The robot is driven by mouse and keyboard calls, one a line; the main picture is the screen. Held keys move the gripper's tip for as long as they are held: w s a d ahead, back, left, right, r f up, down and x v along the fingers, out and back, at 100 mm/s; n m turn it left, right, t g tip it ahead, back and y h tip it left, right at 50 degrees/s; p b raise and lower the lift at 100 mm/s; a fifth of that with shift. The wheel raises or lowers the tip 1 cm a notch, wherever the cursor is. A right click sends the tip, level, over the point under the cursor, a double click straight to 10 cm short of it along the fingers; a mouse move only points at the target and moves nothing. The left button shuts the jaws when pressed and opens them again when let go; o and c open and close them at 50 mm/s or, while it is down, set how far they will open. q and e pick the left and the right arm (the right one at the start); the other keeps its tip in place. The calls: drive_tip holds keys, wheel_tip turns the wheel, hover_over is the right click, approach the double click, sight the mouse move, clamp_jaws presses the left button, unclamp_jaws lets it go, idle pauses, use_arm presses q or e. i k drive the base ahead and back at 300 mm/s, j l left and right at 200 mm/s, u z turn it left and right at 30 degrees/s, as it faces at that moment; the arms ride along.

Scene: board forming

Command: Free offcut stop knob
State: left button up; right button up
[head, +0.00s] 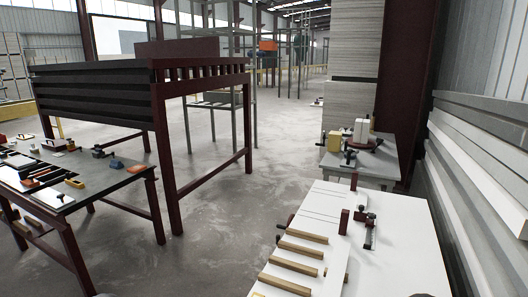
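A white-topped work table (400,262) stands at the lower right. On it a small black fitting with a knob-like top (362,216) sits at the end of a dark slotted strip (370,237). A dark red upright block (344,221) stands just left of it. Small dark handle-like parts (282,227) stick out at the table's left edge. I cannot tell for sure which of these is the offcut stop knob, or whether it is tight or loose. Neither gripper can be made out; only small dark shapes show at the bottom edge.
Several wooden strips (299,248) lie on the white table. A smaller table (372,165) with a clamp-like device stands behind it. A dark table (120,178) with tools is at left, beside a tall dark red rack (163,150). Grey floor (220,215) between is clear. Stacked boards line the right wall.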

sight(372, 216)
drive_tip(key=i+j+u, duration=0.25)
drive_tip(key=j+u, duration=0.15)
drive_tip(key=j, duration=0.25)
drive_tip(key=i+j+u, duration=0.45)
drive_tip(key=j, duration=0.2)
drive_tip(key=i+j+u, duration=0.4)
drive_tip(key=i+j, duration=0.2)
drive_tip(key=i, duration=0.15)
drive_tip(key=i+j+z, duration=0.1)
drive_tip(key=i, duration=0.25)
drive_tip(key=i+l+z, duration=0.1)
drive_tip(key=i+z, duration=0.2)
drive_tip(key=z, duration=0.2)
drive_tip(key=i+z, duration=0.25)
drive_tip(key=z, duration=0.2)
drive_tip(key=i+j+z, duration=0.15)
drive_tip(key=i+z, duration=0.15)
drive_tip(key=z, duration=0.2)
drive_tip(key=i+z, duration=0.8)
drive_tip(key=i, duration=0.15)
drive_tip(key=i+j+z, duration=0.75)
drive_tip(key=i+l, duration=0.1)
drive_tip(key=i, duration=0.05)
